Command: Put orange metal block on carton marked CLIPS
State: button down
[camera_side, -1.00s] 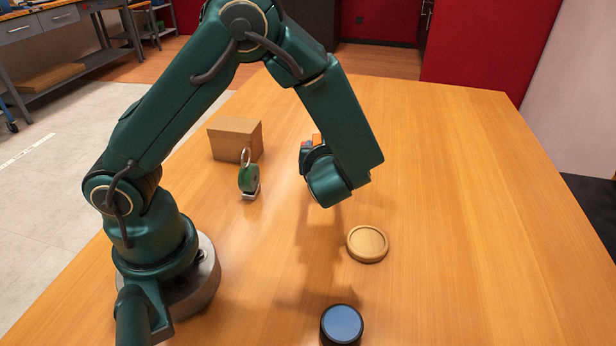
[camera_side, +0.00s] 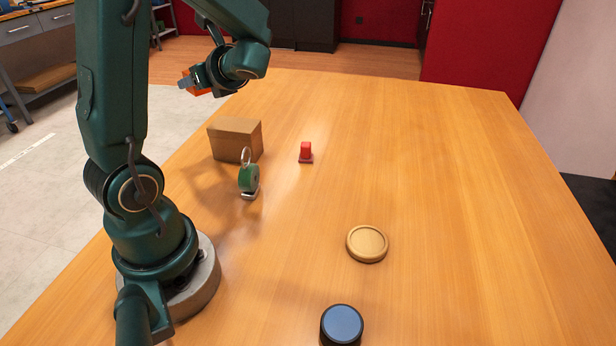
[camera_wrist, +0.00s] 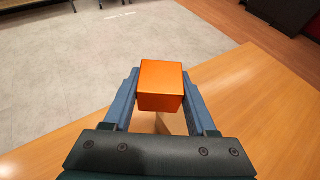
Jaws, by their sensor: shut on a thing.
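My gripper (camera_wrist: 160,92) is shut on the orange metal block (camera_wrist: 160,84), which sits between its two blue fingers in the wrist view. In the side view, the block (camera_side: 202,91) and gripper (camera_side: 190,82) are raised high above the table's far left part, above and beyond a brown carton (camera_side: 228,139). The carton stands on the table. No CLIPS marking is readable on its visible faces. In the wrist view, a small part of a brown box (camera_wrist: 165,124) shows below the block, mostly hidden by it and the gripper.
A small red object (camera_side: 306,152) stands to the carton's right. A round wooden dish (camera_side: 367,243) and a blue-topped black cylinder (camera_side: 342,325) are nearer. The table's right side is clear.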

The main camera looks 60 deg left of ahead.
jog(key=s+a+r+n+g, duration=0.2)
jog(key=s+a+g, duration=0.1)
jog(key=s, duration=0.3)
send_over(234, 124)
jog(key=shift+n+h, duration=0.3)
notch_tip(234, 124, down, 7)
jog(key=shift+s+f, duration=0.1)
jog(key=shift+f, duration=2.1)
jog(key=shift+f, duration=0.1)
jog(key=shift+c, duration=1)
grip_release()
